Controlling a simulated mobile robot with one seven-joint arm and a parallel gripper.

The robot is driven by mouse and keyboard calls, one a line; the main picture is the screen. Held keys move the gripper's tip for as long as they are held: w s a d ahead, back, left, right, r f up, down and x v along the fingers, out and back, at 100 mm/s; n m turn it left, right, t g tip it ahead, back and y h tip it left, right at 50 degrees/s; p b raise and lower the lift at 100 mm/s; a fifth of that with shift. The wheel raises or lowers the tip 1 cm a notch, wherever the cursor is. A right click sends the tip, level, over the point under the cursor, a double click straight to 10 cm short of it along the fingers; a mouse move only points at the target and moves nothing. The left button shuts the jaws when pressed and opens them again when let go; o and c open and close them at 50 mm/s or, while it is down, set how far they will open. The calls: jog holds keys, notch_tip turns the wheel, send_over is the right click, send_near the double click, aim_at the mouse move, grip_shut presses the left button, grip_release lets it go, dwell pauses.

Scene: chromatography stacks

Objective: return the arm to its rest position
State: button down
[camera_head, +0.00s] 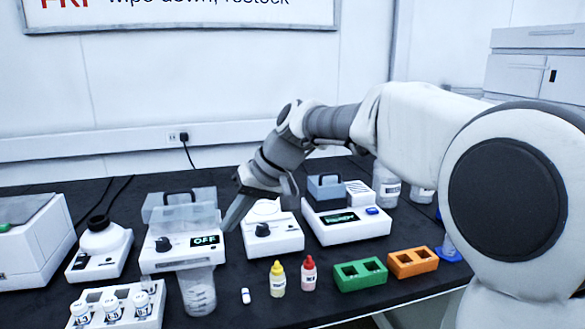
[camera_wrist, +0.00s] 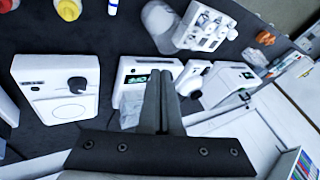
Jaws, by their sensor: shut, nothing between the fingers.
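My arm reaches in from the right in the head view, bent over the bench. My gripper (camera_head: 230,224) points down and left, above the gap between the white device with the OFF display (camera_head: 165,245) and the white knobbed device (camera_head: 274,235). In the wrist view my gripper (camera_wrist: 161,76) shows its two fingers together, with nothing between them. The knobbed device (camera_wrist: 57,85) lies to the left of the fingers in that view. The fingers partly cover the OFF device (camera_wrist: 133,68). Whether the fingertips touch anything I cannot tell.
A yellow bottle (camera_head: 278,279), a red bottle (camera_head: 309,273), a green block (camera_head: 360,274) and an orange block (camera_head: 412,262) stand near the front edge. A vial rack (camera_head: 150,312) is at front left. A device with a green display (camera_head: 345,228) stands right of the gripper.

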jog(key=s+d+f+m+t+h, duration=0.2)
jog(key=s+d+f+m+h, duration=0.1)
jog(key=s+d, duration=0.95)
jog(key=s+d+f+m+t+h, duration=0.2)
jog(key=s+d+f+m+h, duration=0.15)
jog(key=s+d, duration=0.85)
notch_tip(320, 180, up, 28)
jog(key=w+p, duration=0.1)
jog(key=p, duration=2.6)
jog(key=shift+d+n, duration=0.35)
jog(key=shift+d, duration=0.05)
